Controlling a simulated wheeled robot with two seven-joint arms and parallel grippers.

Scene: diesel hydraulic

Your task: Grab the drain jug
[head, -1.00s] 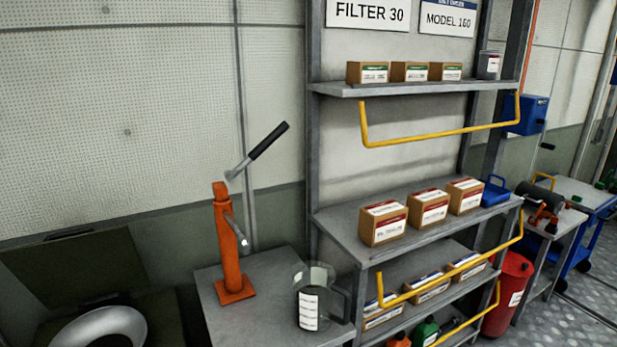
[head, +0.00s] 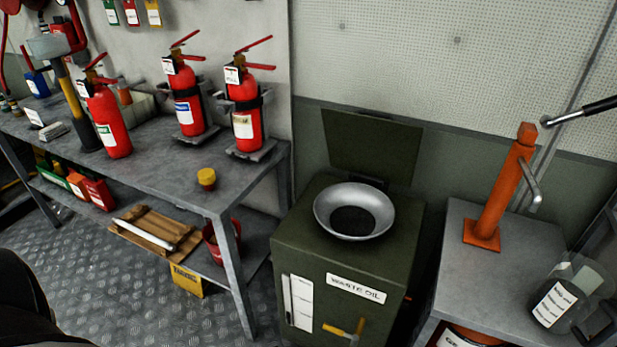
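A clear jug (head: 556,303) with a white label and a dark handle stands on a grey bench (head: 465,285) at the lower right; it looks like the drain jug. It shows tilted by the camera angle, and its right side is close to the picture's edge. Neither of my grippers is in view. A dark shape at the lower left corner may be part of my own arm, but I cannot tell.
An orange hand pump (head: 497,200) stands behind the jug on the same bench. A green waste oil cabinet (head: 300,255) with a metal funnel (head: 325,212) is left of it. A workbench (head: 170,165) holds several fire extinguishers. Bare floor (head: 130,290) lies at lower left.

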